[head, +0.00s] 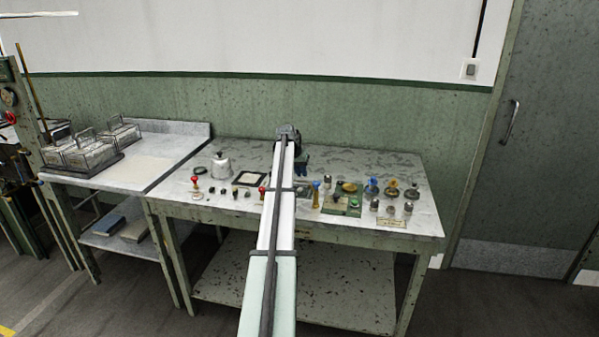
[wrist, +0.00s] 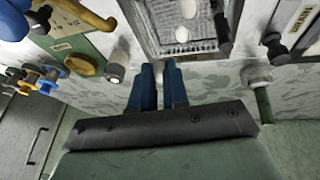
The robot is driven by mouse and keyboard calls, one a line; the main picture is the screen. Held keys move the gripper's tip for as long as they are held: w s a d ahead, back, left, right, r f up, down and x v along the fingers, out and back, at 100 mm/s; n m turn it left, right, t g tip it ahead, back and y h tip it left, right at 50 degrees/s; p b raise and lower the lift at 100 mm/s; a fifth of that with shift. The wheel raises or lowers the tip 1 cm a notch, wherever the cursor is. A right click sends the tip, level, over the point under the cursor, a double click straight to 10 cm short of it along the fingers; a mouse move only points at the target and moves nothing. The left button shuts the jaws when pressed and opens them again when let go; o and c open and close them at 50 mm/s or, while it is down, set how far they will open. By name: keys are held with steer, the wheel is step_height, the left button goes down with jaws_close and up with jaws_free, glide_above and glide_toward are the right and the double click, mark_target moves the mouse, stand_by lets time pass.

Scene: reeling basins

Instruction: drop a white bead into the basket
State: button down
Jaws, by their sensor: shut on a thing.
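My gripper (wrist: 160,72) has blue fingers, close together with a narrow gap. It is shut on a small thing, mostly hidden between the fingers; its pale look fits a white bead. In the head view my gripper (head: 303,164) is over the back middle of the speckled table, partly behind my arm. Basket-like clear containers with handles (head: 90,153) stand on the left table in the head view; I cannot tell whether one is the basket.
The speckled table (head: 355,165) holds a lidded pot (head: 220,167), red-topped stamps (head: 196,186), a green board (head: 341,205) and several small knobbed pieces at the right. The left table (head: 150,168) has clear room right of the containers. A grey door (head: 540,130) is at the right.

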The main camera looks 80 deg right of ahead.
steer(key=shift+w+d+r+n, duration=0.1)
steer(key=shift+d+n, duration=0.15)
steer(key=shift+n, duration=0.25)
step_height(320, 180, down, 6)
steer(key=shift+f, duration=0.2)
stand_by(0.3)
stand_by(0.4)
steer(key=c, duration=0.7)
jaws_free()
steer(key=shift+o, duration=0.2)
steer(key=shift+r, duration=0.1)
